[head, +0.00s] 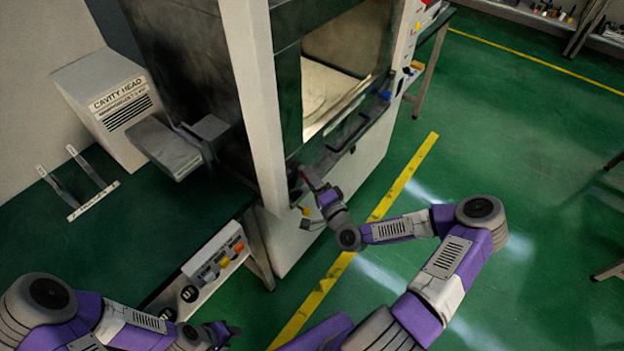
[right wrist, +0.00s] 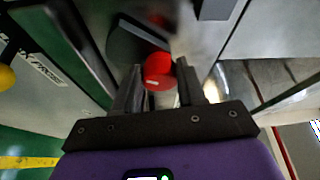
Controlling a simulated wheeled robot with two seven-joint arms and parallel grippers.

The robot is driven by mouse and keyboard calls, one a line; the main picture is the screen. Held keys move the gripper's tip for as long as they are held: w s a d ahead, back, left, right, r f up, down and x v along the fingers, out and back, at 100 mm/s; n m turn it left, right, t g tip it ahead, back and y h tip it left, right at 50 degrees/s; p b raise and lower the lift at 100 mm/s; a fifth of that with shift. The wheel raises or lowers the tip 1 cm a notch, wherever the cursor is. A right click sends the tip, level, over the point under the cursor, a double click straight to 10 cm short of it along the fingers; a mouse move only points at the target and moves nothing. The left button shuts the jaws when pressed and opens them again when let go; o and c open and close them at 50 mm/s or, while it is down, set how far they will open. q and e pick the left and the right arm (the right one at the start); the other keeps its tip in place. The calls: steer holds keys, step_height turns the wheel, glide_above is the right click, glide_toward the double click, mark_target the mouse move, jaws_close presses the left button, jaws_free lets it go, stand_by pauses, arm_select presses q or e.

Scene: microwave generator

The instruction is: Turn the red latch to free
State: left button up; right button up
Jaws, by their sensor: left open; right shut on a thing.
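The red latch (right wrist: 157,72) shows as a round red end between the two fingers of my right gripper (right wrist: 160,66) in the right wrist view. The gripper is shut on it; the fingers stand on either side of the red part. In the head view my right gripper (head: 304,178) is at the lower front corner of the dark cabinet, and mostly its arm and a little red show there. The latch's exact angle is hard to tell. My left gripper (head: 230,333) is open and empty at the bottom, low beside the control box.
The cabinet (head: 280,150) has an open lit chamber (head: 325,90). A yellow knob (head: 306,211) hangs just below my right gripper. A control box with buttons (head: 215,255) and the cavity head box (head: 110,105) stand left.

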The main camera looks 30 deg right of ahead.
steer(key=o, duration=1.1)
steer(key=s, duration=0.7)
steer(key=shift+s+f+p, duration=0.25)
steer(key=shift+p, duration=0.15)
steer(key=a+f+n+g+y, duration=0.5)
steer(key=a+f, duration=0.4)
steer(key=a, duration=0.2)
steer(key=s+a+f+n+g, duration=0.2)
steer(key=s+f+n+g, duration=0.1)
steer(key=s+f+g, duration=0.1)
steer(key=s+a+f+n+g, duration=0.2)
steer(key=s+a+f+g, duration=0.1)
steer(key=s+f+g, duration=0.1)
steer(key=s+a+f+n+g, duration=0.3)
steer(key=s+f+g, duration=0.1)
steer(key=s+g, duration=0.1)
steer(key=shift+s+a+n+h, duration=0.2)
steer(key=shift+s+n+h, duration=0.15)
steer(key=shift+s, duration=0.3)
